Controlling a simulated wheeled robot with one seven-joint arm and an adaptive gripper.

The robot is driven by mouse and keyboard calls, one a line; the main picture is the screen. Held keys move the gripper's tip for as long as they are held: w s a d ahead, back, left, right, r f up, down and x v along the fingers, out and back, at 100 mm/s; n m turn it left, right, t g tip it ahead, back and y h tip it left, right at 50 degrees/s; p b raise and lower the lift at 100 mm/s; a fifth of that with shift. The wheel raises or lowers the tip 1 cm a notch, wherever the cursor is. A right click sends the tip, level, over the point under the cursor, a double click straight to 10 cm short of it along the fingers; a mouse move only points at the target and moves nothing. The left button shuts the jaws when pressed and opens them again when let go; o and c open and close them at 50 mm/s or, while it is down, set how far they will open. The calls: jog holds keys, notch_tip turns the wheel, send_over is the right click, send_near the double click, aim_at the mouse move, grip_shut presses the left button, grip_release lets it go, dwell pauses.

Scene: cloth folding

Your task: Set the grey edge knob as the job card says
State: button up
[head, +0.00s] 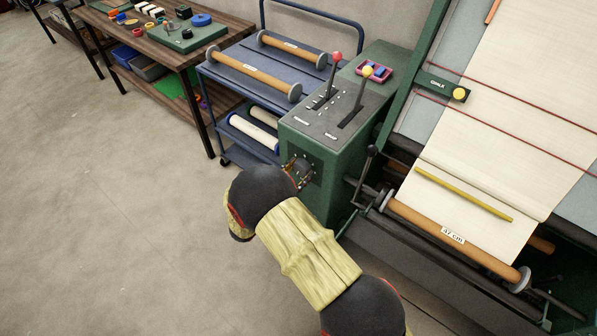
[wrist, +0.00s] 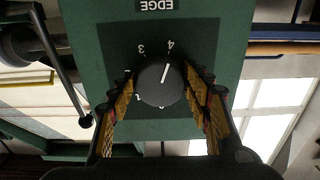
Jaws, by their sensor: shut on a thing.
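The edge knob (wrist: 160,82) is a dark round dial on a green panel, under an "EDGE" label (wrist: 155,5) that appears upside down in the wrist view. Its white pointer line aims up and slightly right, toward the 4. A 3 stands to the left of the 4; the lower numbers are partly hidden. My gripper (wrist: 160,100) has its ribbed yellow-and-black fingers on both sides of the knob, shut on it. In the head view my gripper (head: 300,172) is at the front face of the green console (head: 345,180), and the knob is mostly hidden. I cannot make out a job card.
Red and yellow levers (head: 337,58) stand on the console top. A blue cart (head: 215,73) with rollers is behind it. A cloth machine with a roller marked "37 cm" (head: 453,235) is at right. A workbench (head: 150,50) is at back left. The left floor is clear.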

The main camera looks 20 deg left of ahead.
jog(key=c, duration=0.5)
jog(key=shift+o, duration=0.2)
jog(key=shift+r+n+p, duration=0.1)
jog(key=shift+n+p, duration=0.2)
jog(key=shift+p, duration=0.1)
jog(key=n+p, duration=0.2)
jog(key=n, duration=0.1)
jog(key=shift+n, duration=0.4)
jog(key=n+p, duration=0.2)
jog(key=n, duration=0.3)
jog(key=shift+d+p, duration=0.1)
jog(key=shift+p, duration=0.25)
jog(key=o, duration=1.1)
jog(key=shift+o, duration=0.3)
